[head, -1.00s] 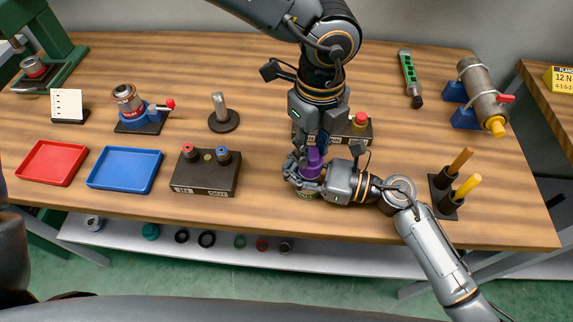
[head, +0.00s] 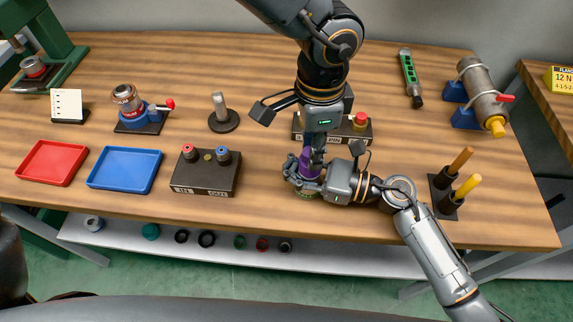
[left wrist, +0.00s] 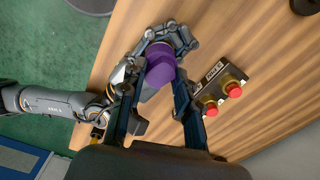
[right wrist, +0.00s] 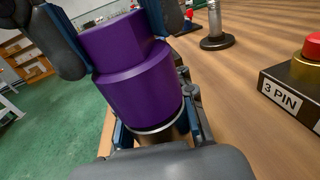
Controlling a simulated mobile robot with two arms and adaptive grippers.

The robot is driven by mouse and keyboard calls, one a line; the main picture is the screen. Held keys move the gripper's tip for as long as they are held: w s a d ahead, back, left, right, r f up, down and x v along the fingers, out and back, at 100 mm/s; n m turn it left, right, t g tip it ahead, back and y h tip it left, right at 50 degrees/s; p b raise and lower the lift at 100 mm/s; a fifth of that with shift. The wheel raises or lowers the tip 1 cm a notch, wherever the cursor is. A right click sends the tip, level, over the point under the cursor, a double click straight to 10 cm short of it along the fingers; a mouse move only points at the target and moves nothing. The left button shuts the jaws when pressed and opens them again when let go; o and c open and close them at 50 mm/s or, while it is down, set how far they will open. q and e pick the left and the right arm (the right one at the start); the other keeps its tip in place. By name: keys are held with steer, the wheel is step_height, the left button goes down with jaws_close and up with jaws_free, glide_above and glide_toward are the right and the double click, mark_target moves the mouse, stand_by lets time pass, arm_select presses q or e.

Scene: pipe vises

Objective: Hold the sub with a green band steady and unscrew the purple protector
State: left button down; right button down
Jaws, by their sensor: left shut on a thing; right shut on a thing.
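The purple protector (head: 306,163) stands upright on top of the sub (head: 306,194), whose green band barely shows between my fingers. My left gripper (head: 312,150) reaches down from above and is shut on the protector's narrower upper part. The protector (left wrist: 160,66) also shows between the left fingers in the left wrist view. My right gripper (head: 306,183) comes in from the right and is shut on the sub below the protector. In the right wrist view, a bright metal ring (right wrist: 160,130) shows under the protector (right wrist: 138,85); most of the sub is hidden.
A black box with red knobs (head: 345,132) stands just behind the grippers. A dark box with red and blue caps (head: 206,172) stands to the left, beyond it a blue tray (head: 125,187) and red tray (head: 52,180). A black stand with two handles (head: 447,206) is at right.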

arm_select(q)
steer(key=n, duration=0.3)
steer(key=c, duration=1)
jaws_free()
steer(key=shift+c, duration=0.2)
